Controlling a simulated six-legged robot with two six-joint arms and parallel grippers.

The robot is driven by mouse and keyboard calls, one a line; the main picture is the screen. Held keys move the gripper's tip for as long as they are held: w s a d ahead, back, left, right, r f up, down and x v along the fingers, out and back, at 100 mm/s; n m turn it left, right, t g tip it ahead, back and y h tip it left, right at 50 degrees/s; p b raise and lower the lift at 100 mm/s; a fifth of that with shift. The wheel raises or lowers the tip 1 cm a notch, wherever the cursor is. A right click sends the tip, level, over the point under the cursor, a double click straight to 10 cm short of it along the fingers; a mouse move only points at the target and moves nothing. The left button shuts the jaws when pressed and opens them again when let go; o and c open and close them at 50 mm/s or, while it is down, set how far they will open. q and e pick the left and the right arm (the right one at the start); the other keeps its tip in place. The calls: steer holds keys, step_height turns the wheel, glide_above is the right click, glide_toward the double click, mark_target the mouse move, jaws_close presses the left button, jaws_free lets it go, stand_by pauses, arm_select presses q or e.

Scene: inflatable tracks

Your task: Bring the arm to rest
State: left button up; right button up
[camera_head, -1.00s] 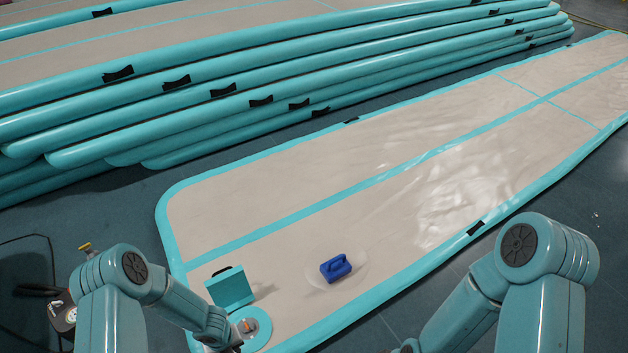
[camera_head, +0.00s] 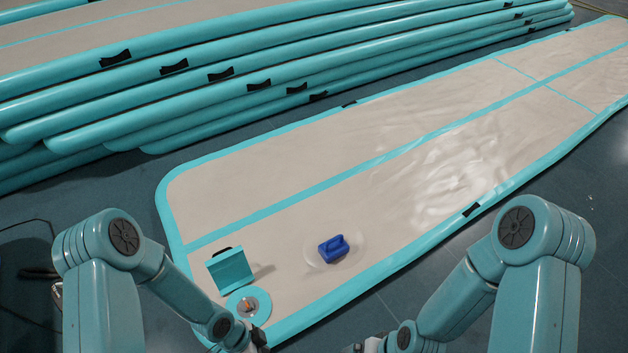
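My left arm comes in from the lower left in the head view. Its gripper (camera_head: 260,341) is at the bottom edge, just below and right of the teal disc, mostly hidden by my wrist and cut off by the frame. Its finger state cannot be told. My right arm comes in from the lower right. Its wrist end (camera_head: 368,346) is at the bottom edge, and its fingers cannot be made out. I see no object held by either arm.
On the beige inflatable track (camera_head: 400,180) lie a blue block with a handle (camera_head: 333,249), an angled teal piece (camera_head: 231,268) and a teal disc (camera_head: 262,298) with a small brownish thing on it. Stacked teal tracks (camera_head: 300,55) stand behind. Dark floor (camera_head: 420,310) shows between my arms.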

arm_select(q)
step_height(320, 180, up, 30)
steer(key=s+n+t+p, duration=0.1)
steer(key=s+n+p, duration=0.1)
steer(key=n+p, duration=1.3)
steer(key=p, duration=1)
steer(key=shift+d+n+t+y, duration=0.25)
steer(key=shift+n+t+y, duration=0.05)
steer(key=shift+t+y, duration=0.1)
